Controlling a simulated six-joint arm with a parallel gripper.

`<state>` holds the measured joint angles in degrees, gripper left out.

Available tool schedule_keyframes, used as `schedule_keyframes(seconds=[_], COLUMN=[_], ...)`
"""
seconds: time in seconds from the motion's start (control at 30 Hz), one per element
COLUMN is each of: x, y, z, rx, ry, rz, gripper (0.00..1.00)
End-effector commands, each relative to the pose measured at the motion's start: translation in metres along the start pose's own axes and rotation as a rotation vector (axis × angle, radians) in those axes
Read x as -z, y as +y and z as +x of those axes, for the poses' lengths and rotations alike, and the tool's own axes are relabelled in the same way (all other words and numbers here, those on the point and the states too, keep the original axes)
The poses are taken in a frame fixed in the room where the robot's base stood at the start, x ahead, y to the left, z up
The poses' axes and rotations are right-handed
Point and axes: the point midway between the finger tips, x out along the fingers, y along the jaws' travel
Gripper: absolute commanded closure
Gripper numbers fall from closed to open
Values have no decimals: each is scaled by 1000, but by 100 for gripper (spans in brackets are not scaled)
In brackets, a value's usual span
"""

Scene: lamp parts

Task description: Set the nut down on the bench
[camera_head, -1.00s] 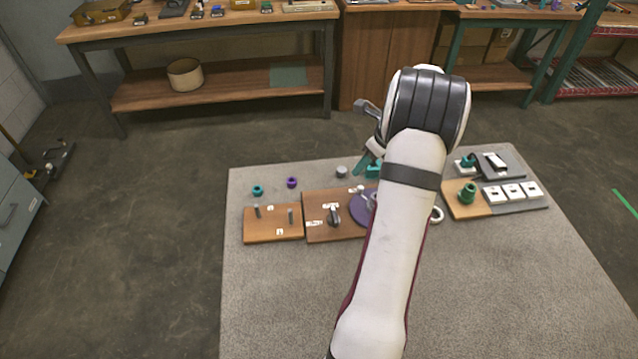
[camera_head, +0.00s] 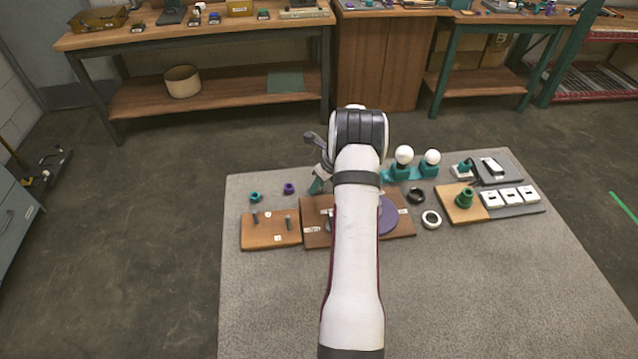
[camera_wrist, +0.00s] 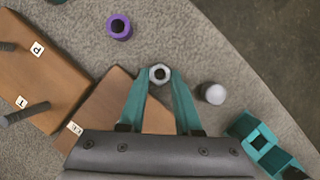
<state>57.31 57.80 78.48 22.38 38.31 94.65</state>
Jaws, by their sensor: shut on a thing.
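A light grey hex nut (camera_wrist: 159,74) shows in the wrist view with its dark hole facing the camera. My gripper (camera_wrist: 159,80) has its teal fingers closed on the nut's two sides. The nut is over bare grey bench just past the corner of a wooden board; I cannot tell how high it is. The speckled grey bench (camera_head: 440,300) fills the lower middle of the head view. There, a teal part of my gripper (camera_head: 317,186) shows left of my arm, and the nut is hidden.
A purple ring (camera_wrist: 119,27) lies to the nut's upper left, and a grey round knob (camera_wrist: 213,93) stands to its right. A teal block (camera_wrist: 262,140) is at lower right. Wooden boards (camera_head: 271,233) with upright posts lie left. Bare bench lies between ring and knob.

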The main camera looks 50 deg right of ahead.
Motion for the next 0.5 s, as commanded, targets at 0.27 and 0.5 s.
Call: schedule_keyframes(seconds=[0.27,0.5], x=[0,-1], y=[0,-1], z=[0,-15], rx=[0,3], ry=[0,-1], rz=[0,-1], gripper=[55,55])
